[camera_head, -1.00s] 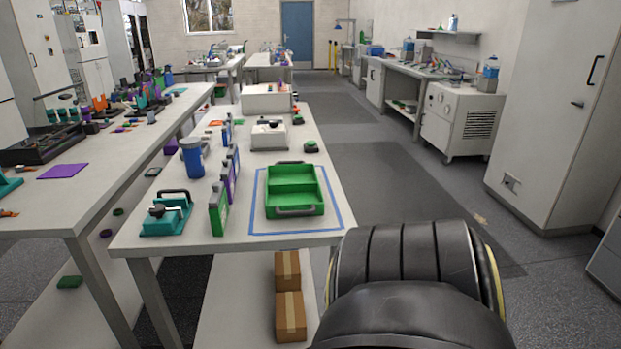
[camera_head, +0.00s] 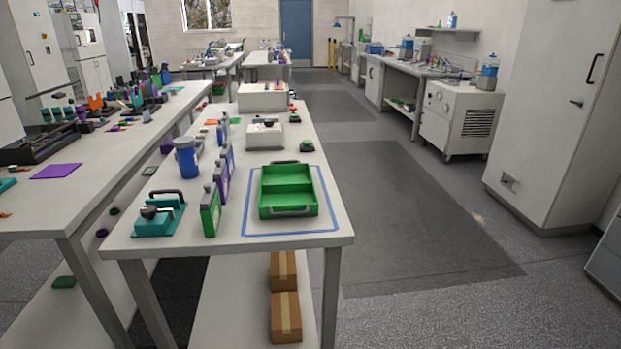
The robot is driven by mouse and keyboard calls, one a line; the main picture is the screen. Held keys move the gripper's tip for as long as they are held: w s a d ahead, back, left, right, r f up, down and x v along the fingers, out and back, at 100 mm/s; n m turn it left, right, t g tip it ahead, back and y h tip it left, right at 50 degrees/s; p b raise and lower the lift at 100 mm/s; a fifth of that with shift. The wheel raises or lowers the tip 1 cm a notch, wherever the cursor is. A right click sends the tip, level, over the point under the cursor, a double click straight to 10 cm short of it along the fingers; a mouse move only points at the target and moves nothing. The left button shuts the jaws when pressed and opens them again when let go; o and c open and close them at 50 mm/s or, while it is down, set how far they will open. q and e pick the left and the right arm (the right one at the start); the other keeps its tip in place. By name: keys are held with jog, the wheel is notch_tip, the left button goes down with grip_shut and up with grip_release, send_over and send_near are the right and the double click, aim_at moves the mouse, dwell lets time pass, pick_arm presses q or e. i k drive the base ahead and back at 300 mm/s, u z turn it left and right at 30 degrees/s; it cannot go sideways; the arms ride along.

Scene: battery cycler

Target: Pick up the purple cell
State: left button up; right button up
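The purple cell (camera_head: 222,186) stands upright on the near white table (camera_head: 170,258), left of the green tray. It is a thin slab with a grey top, seen nearly edge-on. A green cell (camera_head: 210,212) stands in front of it and hides part of it. Another thin cell (camera_head: 229,160) stands just behind it, and a blue cell (camera_head: 220,134) stands farther back. Neither of my grippers is in view.
A green tray (camera_head: 288,211) with a handle sits inside a blue taped outline on the table's right. A blue jar (camera_head: 187,160) and a teal clamp device (camera_head: 158,216) stand left of the cells. Cardboard boxes (camera_head: 285,317) are on the lower shelf. Floor to the right is clear.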

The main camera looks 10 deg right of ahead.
aim_at(223, 184)
jog(key=z, duration=0.25)
jog(key=i, duration=1)
